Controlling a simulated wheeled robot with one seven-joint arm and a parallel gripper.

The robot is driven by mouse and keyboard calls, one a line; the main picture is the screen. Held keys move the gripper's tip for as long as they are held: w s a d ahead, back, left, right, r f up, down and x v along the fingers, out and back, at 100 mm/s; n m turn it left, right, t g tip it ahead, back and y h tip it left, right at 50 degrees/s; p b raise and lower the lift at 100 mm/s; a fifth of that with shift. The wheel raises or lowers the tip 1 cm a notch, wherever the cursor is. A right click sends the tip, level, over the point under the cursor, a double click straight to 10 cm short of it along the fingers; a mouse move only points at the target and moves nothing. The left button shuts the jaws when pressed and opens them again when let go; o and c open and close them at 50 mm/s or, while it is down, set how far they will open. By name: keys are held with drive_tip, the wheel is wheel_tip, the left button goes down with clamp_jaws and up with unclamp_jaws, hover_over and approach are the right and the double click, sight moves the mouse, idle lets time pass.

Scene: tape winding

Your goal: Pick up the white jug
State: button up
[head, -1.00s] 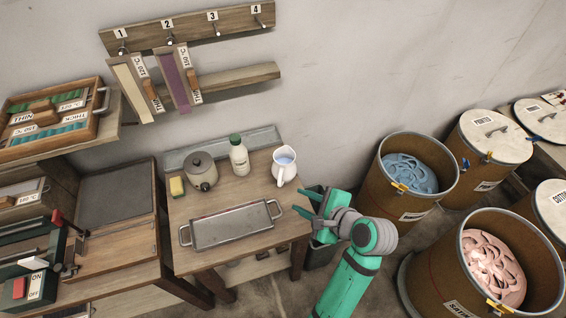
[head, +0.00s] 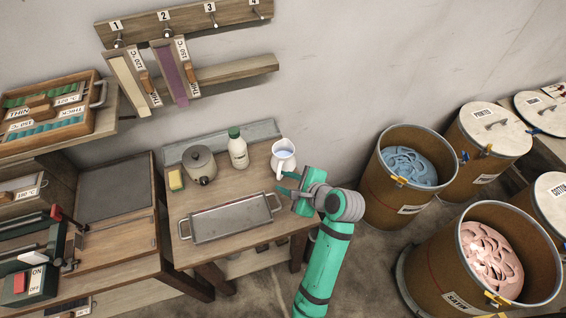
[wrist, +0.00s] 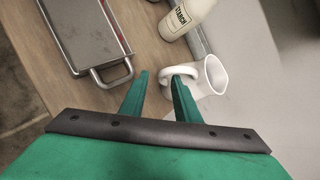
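The white jug (head: 283,153) stands upright at the right end of the small wooden table, with pale blue liquid inside. In the wrist view the jug (wrist: 214,75) is right of centre, its looped handle (wrist: 182,72) turned toward my gripper. My gripper (head: 285,183) is just in front of the jug in the head view. In the wrist view my gripper (wrist: 160,75) has its two fingers spread apart. The right fingertip overlaps the handle in the picture; I cannot tell whether it touches. Nothing is held between the fingers.
A metal tray (head: 205,223) with side handles lies in front on the table (head: 262,222). Large drums (head: 372,200) stand to the right.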

drive_tip(key=shift+w+a+f, duration=0.35)
drive_tip(key=shift+w, duration=0.05)
clamp_jaws()
drive_tip(key=shift+r, duration=0.1)
idle(1.1)
